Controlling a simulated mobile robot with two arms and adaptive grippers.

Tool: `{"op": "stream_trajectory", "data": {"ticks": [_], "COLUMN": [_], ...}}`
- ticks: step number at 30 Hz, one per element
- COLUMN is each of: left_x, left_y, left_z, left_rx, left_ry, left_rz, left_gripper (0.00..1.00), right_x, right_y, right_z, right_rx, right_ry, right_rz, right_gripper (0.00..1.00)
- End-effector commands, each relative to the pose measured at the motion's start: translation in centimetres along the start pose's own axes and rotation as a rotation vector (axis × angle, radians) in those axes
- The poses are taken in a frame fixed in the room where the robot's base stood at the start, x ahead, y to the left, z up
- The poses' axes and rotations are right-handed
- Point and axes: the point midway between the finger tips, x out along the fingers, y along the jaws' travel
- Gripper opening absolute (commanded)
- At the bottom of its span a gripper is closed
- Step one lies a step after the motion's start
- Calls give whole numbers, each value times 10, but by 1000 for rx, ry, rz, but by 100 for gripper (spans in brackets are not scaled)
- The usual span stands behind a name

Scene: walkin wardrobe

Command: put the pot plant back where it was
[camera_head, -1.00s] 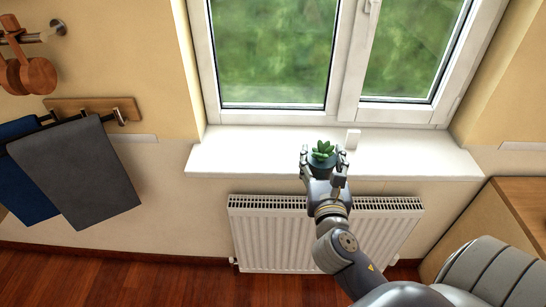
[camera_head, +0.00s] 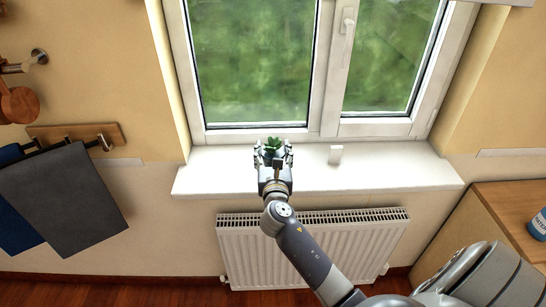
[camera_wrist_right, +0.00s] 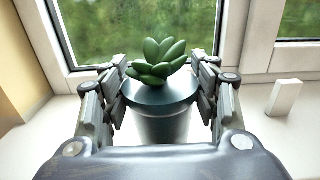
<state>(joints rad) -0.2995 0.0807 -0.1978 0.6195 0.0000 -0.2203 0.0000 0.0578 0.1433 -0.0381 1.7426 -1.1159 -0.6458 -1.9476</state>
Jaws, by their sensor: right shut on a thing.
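The pot plant, a green succulent (camera_head: 273,144) in a dark grey-teal pot, is at the window sill (camera_head: 385,175), left of its middle. My right gripper (camera_head: 272,157) is shut on the pot, one finger on each side. In the right wrist view the plant (camera_wrist_right: 158,58) stands upright in the pot (camera_wrist_right: 165,118) between the fingers, close to the window frame. The pot's base is hidden, so I cannot tell whether it touches the sill. My left gripper is not in view.
A small white block (camera_head: 335,154) stands on the sill to the right of the gripper. A white radiator (camera_head: 330,245) is below the sill. The closed window (camera_head: 250,65) is behind. The right part of the sill is clear.

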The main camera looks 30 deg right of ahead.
Motion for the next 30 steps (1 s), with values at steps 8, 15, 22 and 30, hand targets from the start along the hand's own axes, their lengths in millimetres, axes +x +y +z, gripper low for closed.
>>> {"op": "stream_trajectory", "data": {"ticks": [8, 15, 22, 30], "left_x": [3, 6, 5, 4], "left_y": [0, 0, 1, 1], "left_z": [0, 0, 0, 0], "left_rx": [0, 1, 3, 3], "left_ry": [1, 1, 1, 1], "left_rz": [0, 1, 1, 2], "left_gripper": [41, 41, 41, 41], "right_x": [0, 0, -1, -1], "right_y": [0, 0, 0, 0], "right_z": [-19, -22, -22, -21], "right_rx": [0, 0, 0, 1], "right_ry": [-2, -1, 1, 1], "right_rz": [1, 1, 0, 0], "right_gripper": [24, 24, 76, 76]}}
